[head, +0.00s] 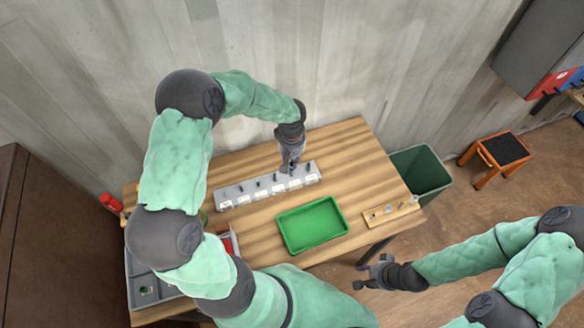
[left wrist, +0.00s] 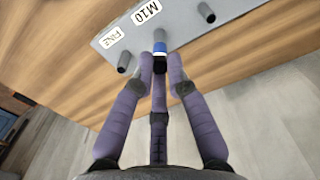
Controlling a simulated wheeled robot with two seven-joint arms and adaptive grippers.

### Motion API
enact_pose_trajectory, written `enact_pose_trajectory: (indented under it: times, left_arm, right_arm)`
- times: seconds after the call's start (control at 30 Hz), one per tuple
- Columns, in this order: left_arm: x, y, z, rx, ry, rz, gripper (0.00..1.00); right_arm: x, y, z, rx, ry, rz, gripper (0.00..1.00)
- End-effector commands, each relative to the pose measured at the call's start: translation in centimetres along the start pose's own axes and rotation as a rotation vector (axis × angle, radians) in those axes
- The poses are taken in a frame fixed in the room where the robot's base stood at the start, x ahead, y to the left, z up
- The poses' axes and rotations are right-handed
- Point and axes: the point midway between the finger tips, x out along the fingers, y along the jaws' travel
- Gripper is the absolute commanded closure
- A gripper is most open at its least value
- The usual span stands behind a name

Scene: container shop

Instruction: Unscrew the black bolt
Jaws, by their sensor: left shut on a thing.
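The grey strip (head: 235,197) with a row of upright dark studs and white labels lies on the wooden table. My left gripper (head: 290,166) is over its right part. In the left wrist view my left gripper (left wrist: 160,62) is shut around a black piece, taken to be the black bolt (left wrist: 160,60). A blue band and a grey stud are in line just beyond it, by the M10 label on the strip (left wrist: 110,20). The fingers partly hide the bolt, and its threads cannot be seen. My right gripper (head: 376,273) is open and empty, off the table's right side.
A green tray (head: 312,249) is on the table in front of the strip. A small wooden rack (head: 391,211) with several small pieces lies at the right edge. A green bin (head: 422,172) and an orange stool (head: 496,156) stand right of the table.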

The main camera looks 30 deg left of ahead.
Motion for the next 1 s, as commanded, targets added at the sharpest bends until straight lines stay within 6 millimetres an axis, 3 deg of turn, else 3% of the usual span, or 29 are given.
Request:
enact_pose_trajectory:
  times: [0.3, 1.0]
  left_arm:
    - [-0.1, 0.1, -0.1, -0.417, 0.002, 0.002, 1.0]
    - [-2.8, 0.0, 0.0, -0.412, 0.001, 0.0, 1.0]
  right_arm:
    - [0.0, 0.0, 0.0, 0.0, 0.0, 0.0, 0.6]
    - [-1.4, -0.5, 0.1, 0.0, 0.0, 0.0, 0.6]
